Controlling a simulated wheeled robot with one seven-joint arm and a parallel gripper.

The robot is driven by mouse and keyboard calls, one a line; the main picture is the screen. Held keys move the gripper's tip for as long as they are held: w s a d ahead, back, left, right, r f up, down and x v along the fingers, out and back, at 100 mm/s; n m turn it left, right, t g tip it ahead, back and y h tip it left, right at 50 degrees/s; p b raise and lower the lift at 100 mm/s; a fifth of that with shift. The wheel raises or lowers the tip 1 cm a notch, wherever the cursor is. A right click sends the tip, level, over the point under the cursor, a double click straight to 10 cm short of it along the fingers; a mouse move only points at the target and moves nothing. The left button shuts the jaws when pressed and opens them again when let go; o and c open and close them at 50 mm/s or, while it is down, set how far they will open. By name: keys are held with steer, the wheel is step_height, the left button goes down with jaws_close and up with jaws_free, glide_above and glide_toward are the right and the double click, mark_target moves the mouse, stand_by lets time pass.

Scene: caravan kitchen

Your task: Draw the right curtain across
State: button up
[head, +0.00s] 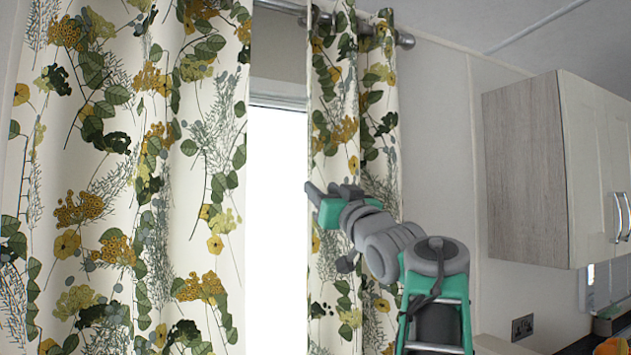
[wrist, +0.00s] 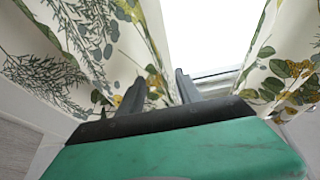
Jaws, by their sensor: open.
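The right curtain (head: 352,110), white with green and yellow leaves, hangs bunched in narrow folds at the right end of its rail. My gripper (head: 313,192) is in front of it at about mid-height, its tip by the curtain's left edge. In the wrist view my gripper (wrist: 158,88) is open, with its two dark fingers apart. Patterned cloth of a curtain (wrist: 75,50) fills the left side there, and its edge appears to run between the fingers. Whether the fingers touch the cloth cannot be told.
The left curtain (head: 130,170) hangs wide over the left side. A bright strip of window (head: 275,220) shows between the curtains. The metal rail (head: 405,40) runs above. A wall cabinet (head: 535,170) stands out at the right, with bare wall between it and the curtain.

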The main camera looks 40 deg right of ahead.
mark_target(317, 184)
steer(key=p+x, duration=0.1)
steer(key=x, duration=0.2)
steer(key=shift+w+r, duration=0.25)
steer(key=shift+w+d, duration=0.15)
steer(key=shift+w, duration=0.3)
steer(key=shift+c, duration=0.5)
jaws_close()
